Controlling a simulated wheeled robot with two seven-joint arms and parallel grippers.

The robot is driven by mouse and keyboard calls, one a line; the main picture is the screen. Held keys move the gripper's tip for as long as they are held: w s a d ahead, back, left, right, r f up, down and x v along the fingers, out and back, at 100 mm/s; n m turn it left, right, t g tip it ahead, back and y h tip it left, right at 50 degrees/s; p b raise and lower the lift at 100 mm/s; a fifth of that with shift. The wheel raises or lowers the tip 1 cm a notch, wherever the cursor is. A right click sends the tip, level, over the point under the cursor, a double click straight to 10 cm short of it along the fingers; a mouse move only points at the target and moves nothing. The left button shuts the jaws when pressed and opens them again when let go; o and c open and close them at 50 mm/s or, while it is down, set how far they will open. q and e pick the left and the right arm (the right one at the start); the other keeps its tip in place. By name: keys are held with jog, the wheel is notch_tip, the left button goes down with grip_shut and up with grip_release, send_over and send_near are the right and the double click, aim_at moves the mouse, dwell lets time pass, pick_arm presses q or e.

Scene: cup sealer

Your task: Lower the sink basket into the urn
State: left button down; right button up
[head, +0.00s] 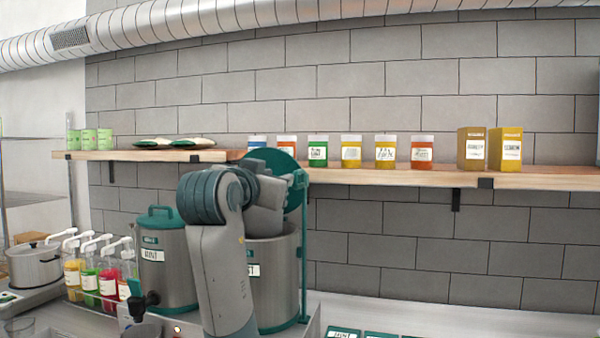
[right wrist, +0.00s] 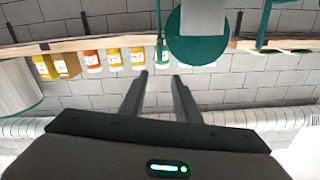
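A steel urn (head: 281,275) with a teal base stands just right of the picture's middle-left in the head view. Its round teal lid (head: 292,172) is raised behind my arm; it also shows in the right wrist view (right wrist: 193,48), which is upside down. My left arm bends over the urn's top, and its far end points down there. The arm hides much of the urn's mouth. My left gripper and the sink basket are hidden. My right gripper (right wrist: 160,82) has its fingers apart with nothing between them, and is outside the head view.
A second urn (head: 168,270) with its lid on stands close on the left. Syrup pump bottles (head: 90,278) and a pot (head: 35,265) are further left. A shelf (head: 370,176) with jars and boxes runs above. The counter (head: 430,318) to the right has much bare space.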

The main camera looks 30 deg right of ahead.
aim_at(296, 172)
jog(key=p+x, duration=0.9)
jog(key=x, duration=0.7)
jog(key=shift+w+d, duration=0.15)
jog(key=shift+d, duration=0.2)
jog(key=shift+w+d, duration=0.3)
jog(key=shift+d, duration=0.05)
jog(key=shift+f, duration=0.1)
grip_shut()
